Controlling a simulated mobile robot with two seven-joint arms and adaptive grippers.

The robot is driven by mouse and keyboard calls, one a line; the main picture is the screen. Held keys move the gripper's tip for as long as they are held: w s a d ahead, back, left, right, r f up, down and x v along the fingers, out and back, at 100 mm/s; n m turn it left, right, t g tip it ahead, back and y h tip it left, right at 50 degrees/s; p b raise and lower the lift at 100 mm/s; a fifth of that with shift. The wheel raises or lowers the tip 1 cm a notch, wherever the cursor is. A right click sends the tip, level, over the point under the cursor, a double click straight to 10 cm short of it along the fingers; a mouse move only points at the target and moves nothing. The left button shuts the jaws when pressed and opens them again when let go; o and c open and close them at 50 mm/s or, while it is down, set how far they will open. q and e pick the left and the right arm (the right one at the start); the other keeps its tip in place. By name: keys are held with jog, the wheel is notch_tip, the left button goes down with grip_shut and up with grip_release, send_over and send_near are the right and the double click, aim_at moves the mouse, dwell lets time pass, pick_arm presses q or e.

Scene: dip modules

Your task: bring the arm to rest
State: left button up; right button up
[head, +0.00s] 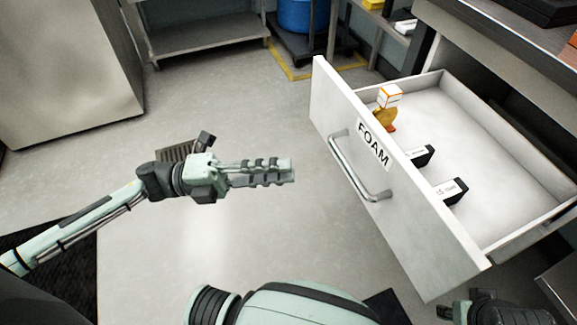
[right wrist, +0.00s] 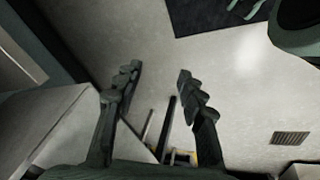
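My left gripper (head: 290,171) hangs over the floor at the centre-left of the head view, apart from the drawer. Nothing shows in it; its fingers overlap from this angle, so I cannot tell if they are open. My right arm's end shows only in part at the bottom right of the head view, beyond the drawer's near corner. In the right wrist view my right gripper (right wrist: 157,85) has its two fingers wide apart, with nothing between them.
A white drawer (head: 340,150) labelled FOAM stands open at the right. It holds a white and orange box (head: 389,96), a yellow-brown item (head: 384,119) and two black labelled blocks (head: 422,156) (head: 450,190). A steel cabinet (head: 75,65) stands at the left.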

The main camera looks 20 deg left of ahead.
dwell(0.4)
pick_arm(q)
jog(key=w+a+f+n+t+y, duration=0.2)
jog(key=w+a+n+t+y, duration=0.1)
jog(key=w+n+t+y, duration=0.55)
jog(key=w+a+f+n+y+p, duration=0.2)
jog(key=a+f+n+y, duration=0.8)
jog(key=n, duration=0.5)
jog(key=s+f+n+g+y, duration=0.1)
jog(key=s+f+n+g, duration=0.3)
jog(key=s, duration=0.5)
jog(key=s+a+f+n+g+y, duration=0.1)
jog(key=s+f+n+g, duration=0.3)
jog(key=s+f, duration=0.5)
jog(key=g, duration=0.2)
jog(key=shift+s+a+f+n+g+p, duration=0.2)
jog(key=shift+s+n+g+p, duration=0.15)
jog(key=shift+s+p, duration=0.05)
pick_arm(e)
jog(key=s+a+x, duration=0.1)
jog(key=x, duration=0.5)
jog(key=shift+f+g, duration=0.3)
jog(key=shift+f, duration=0.05)
